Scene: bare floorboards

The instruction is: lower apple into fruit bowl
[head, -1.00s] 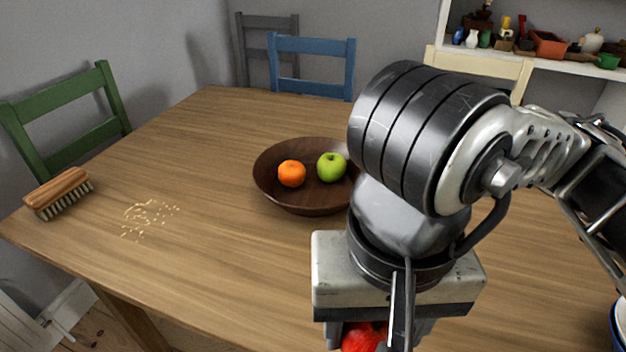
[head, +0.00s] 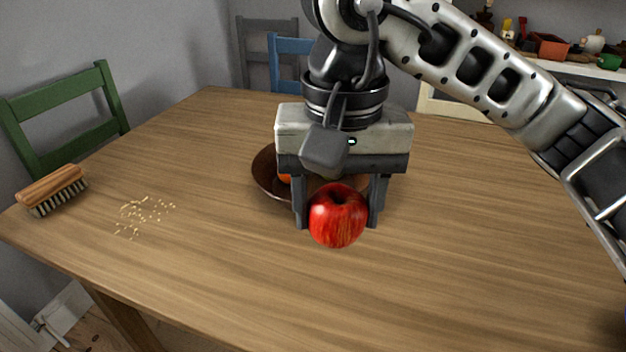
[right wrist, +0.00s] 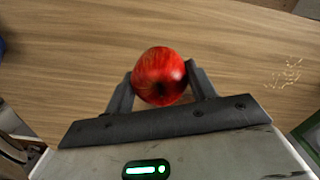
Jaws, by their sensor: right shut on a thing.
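A red apple (head: 338,216) is held between the fingers of my right gripper (head: 337,208), which points down over the table. The apple also shows in the right wrist view (right wrist: 159,76), between the two fingertips (right wrist: 160,84). The brown fruit bowl (head: 264,178) stands on the table behind the gripper in the head view. The gripper hides most of it, and the apple appears on the near side of the bowl. An orange fruit (head: 285,178) in the bowl is mostly hidden. My left gripper is not in view.
The wooden table (head: 470,250) is clear at the front and right. A wooden brush (head: 53,190) and scattered crumbs (head: 143,214) lie at the left. A green chair (head: 66,115) and a blue chair (head: 290,60) stand at the edges. A shelf with small items is behind.

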